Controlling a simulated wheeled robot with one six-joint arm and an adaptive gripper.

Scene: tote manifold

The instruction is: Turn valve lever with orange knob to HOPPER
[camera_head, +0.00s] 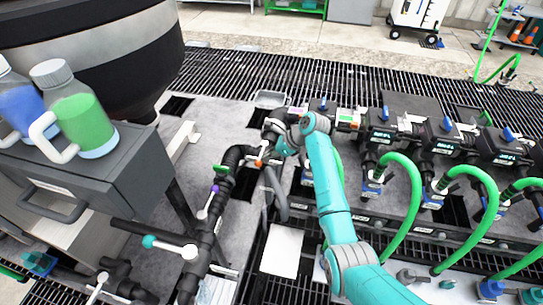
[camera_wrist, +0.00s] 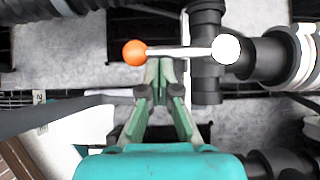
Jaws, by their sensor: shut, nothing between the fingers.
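The orange knob (camera_wrist: 134,53) is at the left end of a pale metal valve lever (camera_wrist: 185,51) in the wrist view. The lever runs almost level in the picture to a white round hub (camera_wrist: 226,49) on a black pipe fitting. My gripper (camera_wrist: 160,62) is shut and empty, its fingertips at the lever's lower edge just right of the knob. I cannot tell whether they touch the lever. In the head view the orange knob (camera_head: 258,162) is small, beside my gripper (camera_head: 272,152), and the arm hides part of the valve. No HOPPER mark is readable.
A purple-knobbed lever (camera_head: 214,188) and a teal-knobbed lever (camera_head: 150,241) sit on the nearer pipes. A large dark vessel (camera_head: 130,75) and bottles on a grey cabinet (camera_head: 95,180) stand left. Green hoses (camera_head: 400,200) and black valve units crowd the right.

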